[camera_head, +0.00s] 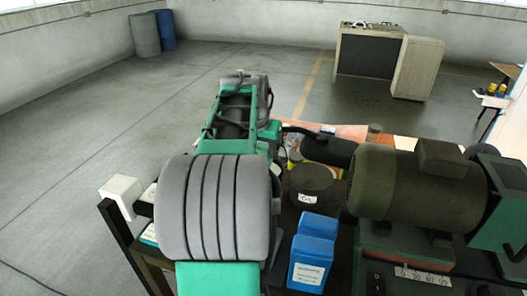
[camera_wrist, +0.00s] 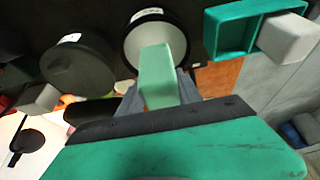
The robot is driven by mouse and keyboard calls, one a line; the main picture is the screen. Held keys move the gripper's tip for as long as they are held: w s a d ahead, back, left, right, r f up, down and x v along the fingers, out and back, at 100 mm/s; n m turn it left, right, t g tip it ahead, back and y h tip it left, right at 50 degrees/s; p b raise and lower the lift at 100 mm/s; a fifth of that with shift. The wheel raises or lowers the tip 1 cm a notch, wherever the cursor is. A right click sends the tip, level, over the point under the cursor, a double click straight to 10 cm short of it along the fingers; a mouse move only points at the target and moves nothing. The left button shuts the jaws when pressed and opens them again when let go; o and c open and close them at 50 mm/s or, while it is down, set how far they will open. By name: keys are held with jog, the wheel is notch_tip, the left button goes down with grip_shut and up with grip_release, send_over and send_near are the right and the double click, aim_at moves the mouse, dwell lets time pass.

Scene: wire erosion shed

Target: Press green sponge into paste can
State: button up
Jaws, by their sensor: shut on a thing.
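In the wrist view my gripper (camera_wrist: 158,88) is shut on a pale green sponge (camera_wrist: 157,72), a block held between its grey fingers. The sponge's far end overlaps the near part of the opening of a round dark can (camera_wrist: 130,48) with a pale grey inside and a white label on its far rim. The label is too blurred to read. I cannot tell whether the sponge touches the can's inside or is above it. In the head view my arm fills the middle, and the fingers, sponge and this can are not clearly seen.
A closed black can (camera_head: 311,184) with a white label stands beside the open can; it also shows in the wrist view (camera_wrist: 78,65). An open green tray (camera_wrist: 212,35) and a grey block (camera_wrist: 290,38) lie to the right. Blue boxes (camera_head: 312,262) and a large motor (camera_head: 415,190) crowd the bench.

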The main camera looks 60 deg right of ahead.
jog(key=shift+r+p, duration=1.7)
jog(key=shift+r, duration=0.9)
jog(key=shift+w+f, duration=0.1)
